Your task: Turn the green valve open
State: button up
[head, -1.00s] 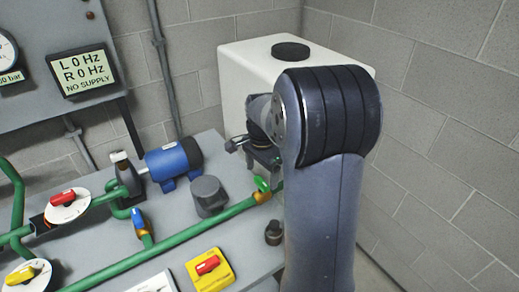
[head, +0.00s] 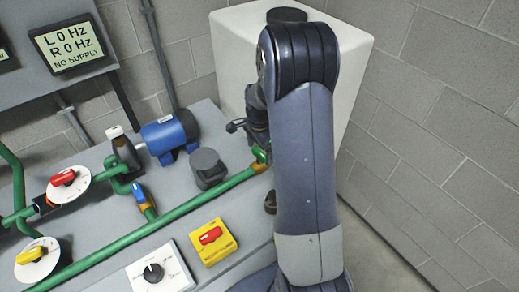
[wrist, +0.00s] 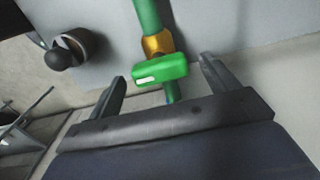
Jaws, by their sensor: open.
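The green valve handle (head: 260,154) sits on a brass-coloured fitting at the right end of the green pipe. In the wrist view the green handle (wrist: 160,69) lies crosswise, with the brass fitting just above it. My gripper (wrist: 163,70) is open, with one finger on each side of the handle and gaps between. No contact with the handle shows. In the head view my gripper (head: 240,127) is partly hidden by my arm and is just above and left of the valve.
A grey cylinder (head: 208,168) and blue motor (head: 170,137) stand left of the valve. A yellow plate with a red switch (head: 211,236) and a black knob (head: 153,272) are nearer. A white tank (head: 232,62) stands behind. A round black knob (wrist: 58,58) lies left in the wrist view.

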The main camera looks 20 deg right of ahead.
jog(key=shift+f, duration=0.3)
jog(key=shift+c, duration=0.4)
jog(key=c, duration=0.9)
